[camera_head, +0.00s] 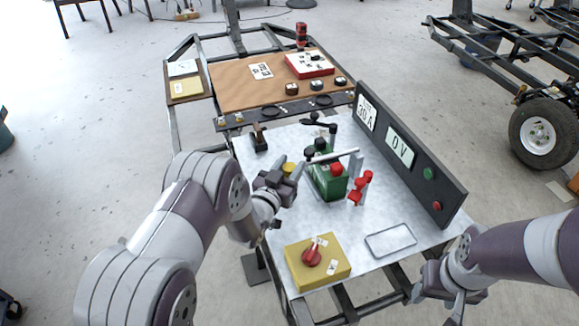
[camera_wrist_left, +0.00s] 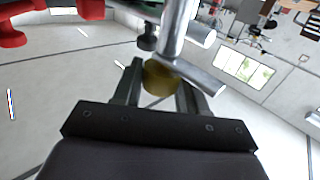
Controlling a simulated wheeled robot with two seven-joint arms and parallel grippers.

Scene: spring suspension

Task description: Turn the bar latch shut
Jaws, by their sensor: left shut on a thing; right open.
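A green battery-like box (camera_head: 328,185) with a red cap (camera_head: 336,168) and a black cap stands on the light tabletop. A silver bar (camera_head: 335,155) lies across above its top; it also shows in the left wrist view (camera_wrist_left: 190,75), beside a metal post (camera_wrist_left: 178,28). My left gripper (camera_head: 284,174) is at the left side of the box. It is shut on a yellow knob (camera_wrist_left: 158,77), seen between its fingers in the left wrist view. How the knob joins the bar is partly hidden. My right gripper (camera_head: 450,297) is open and empty, beyond the table's front right.
A dark panel (camera_head: 410,155) reading 30 A and 0 V stands along the right edge. A red clamp (camera_head: 360,188) is right of the box, a black clamp (camera_head: 319,121) behind it. A yellow switch box (camera_head: 335,265) and an outlined tray (camera_head: 390,240) are in front.

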